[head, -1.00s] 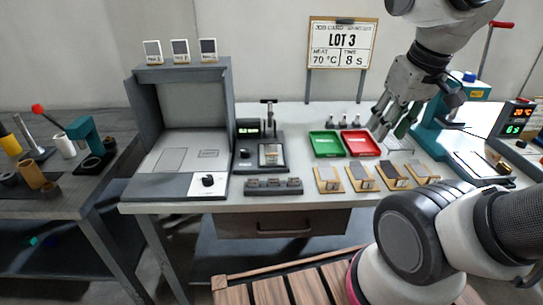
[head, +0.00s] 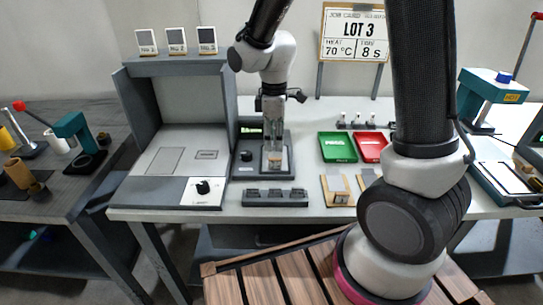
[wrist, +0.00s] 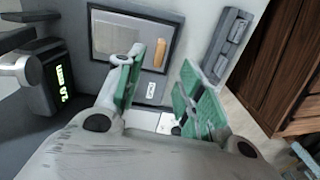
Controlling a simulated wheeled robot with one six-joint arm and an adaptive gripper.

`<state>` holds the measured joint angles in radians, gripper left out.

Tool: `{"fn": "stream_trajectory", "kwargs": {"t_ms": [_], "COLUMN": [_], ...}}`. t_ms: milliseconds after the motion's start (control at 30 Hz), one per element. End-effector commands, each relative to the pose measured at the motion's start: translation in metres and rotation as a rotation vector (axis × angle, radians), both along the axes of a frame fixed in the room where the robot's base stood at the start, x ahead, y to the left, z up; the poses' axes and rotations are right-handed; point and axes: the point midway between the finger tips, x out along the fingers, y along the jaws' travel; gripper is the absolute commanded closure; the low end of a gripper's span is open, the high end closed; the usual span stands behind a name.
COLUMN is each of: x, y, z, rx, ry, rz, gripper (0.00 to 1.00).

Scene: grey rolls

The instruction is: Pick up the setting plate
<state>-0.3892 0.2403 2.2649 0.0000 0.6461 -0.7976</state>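The plate that seems to be the setting plate (wrist: 115,36) is a flat silver-grey piece with a small wooden block at one end. It lies in a dark-framed recess on the gauge's base. In the head view the plate (head: 279,161) is partly covered by my gripper (head: 272,143), which hangs pointing down over the gauge. In the wrist view my gripper (wrist: 161,64) is open, its green-padded fingers apart with nothing visible between them. The fingertips show just short of the plate's wooden block. I cannot tell how high they are above it.
The gauge's lit display (wrist: 62,82) stands close beside the fingers. A grey slotted rack (head: 275,198) lies in front of the gauge. The green tray (head: 337,147) and red tray (head: 368,147) are to the right. The grey booth (head: 135,105) stands left. My arm hides part of the bench.

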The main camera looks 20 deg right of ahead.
Motion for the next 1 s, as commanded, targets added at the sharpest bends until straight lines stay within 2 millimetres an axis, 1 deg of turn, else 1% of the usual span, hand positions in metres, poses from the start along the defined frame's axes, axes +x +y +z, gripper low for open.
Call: {"fn": "stream_trajectory", "kwargs": {"t_ms": [133, 267, 467, 600, 700, 800, 967, 1000], "x": [0.002, 0.001, 0.001, 0.001, 0.001, 0.001, 0.002, 0.002], "y": [0.001, 0.000, 0.000, 0.000, 0.000, 0.000, 0.000, 0.000], "z": [-0.002, -0.014, -0.040, -0.063, -0.074, -0.078, -0.078, -0.078], "rx": [0.004, 0.003, 0.003, 0.003, 0.003, 0.003, 0.004, 0.004], "ry": [-0.010, -0.006, -0.005, -0.005, -0.007, -0.007, -0.008, -0.008], "rz": [0.061, 0.073, 0.071, 0.071, 0.071, 0.070, 0.070, 0.070], "gripper": [0.62, 0.62, 0.62, 0.62, 0.62, 0.62, 0.62, 0.66]}}
